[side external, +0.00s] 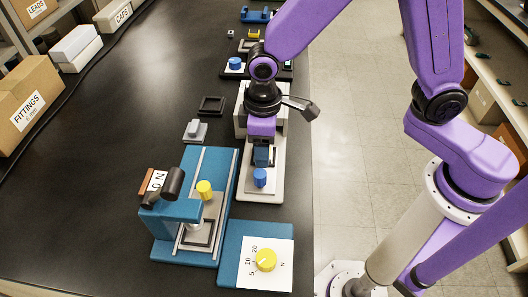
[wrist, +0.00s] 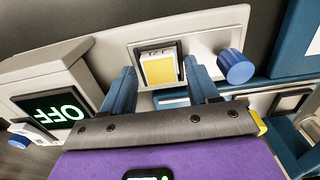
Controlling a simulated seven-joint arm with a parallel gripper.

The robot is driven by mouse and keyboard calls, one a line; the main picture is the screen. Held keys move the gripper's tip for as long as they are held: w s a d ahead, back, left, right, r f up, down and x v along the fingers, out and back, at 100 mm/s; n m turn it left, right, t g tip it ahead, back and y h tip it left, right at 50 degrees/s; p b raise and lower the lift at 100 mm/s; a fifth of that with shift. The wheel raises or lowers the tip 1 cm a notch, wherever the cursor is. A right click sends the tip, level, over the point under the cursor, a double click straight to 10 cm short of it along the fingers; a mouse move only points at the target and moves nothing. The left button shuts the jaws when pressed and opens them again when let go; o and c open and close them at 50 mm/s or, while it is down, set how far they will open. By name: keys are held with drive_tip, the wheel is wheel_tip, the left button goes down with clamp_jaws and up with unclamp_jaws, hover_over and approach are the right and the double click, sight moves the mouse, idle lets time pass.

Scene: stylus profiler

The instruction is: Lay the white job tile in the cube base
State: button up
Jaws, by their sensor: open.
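My gripper (wrist: 160,78) is open, its two blue fingers apart over a pale device with a blue knob (wrist: 236,66). Between and beyond the fingertips, a yellow-faced block (wrist: 159,68) with a white, marked upper edge sits in a dark-rimmed square recess (wrist: 139,54). I cannot tell whether this is the job tile or the cube base. No contact between fingers and block is clear. In the side view my gripper (side external: 263,158) points down over the pale device (side external: 272,190), hiding most of the recess. No separate white job tile can be identified with certainty.
A dark square frame (side external: 211,105) and a pale knobbed block (side external: 195,130) lie left of the device. A blue stage with a yellow knob (side external: 204,189) and a dial panel (side external: 265,262) stand in front. An OFF display (wrist: 54,107) shows left. The bench's left middle is clear.

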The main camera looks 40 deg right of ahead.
clamp_jaws()
drive_tip(key=shift+r, duration=3)
drive_tip(key=shift+r, duration=0.25)
wheel_tip(320, 180, up, 4)
drive_tip(key=w+a+r, duration=0.1)
drive_tip(key=w+a, duration=0.1)
drive_tip(key=w, duration=1.1)
drive_tip(key=w+d, duration=0.3)
drive_tip(key=w, duration=0.7)
wheel_tip(320, 180, down, 6)
drive_tip(key=shift+d, duration=0.2)
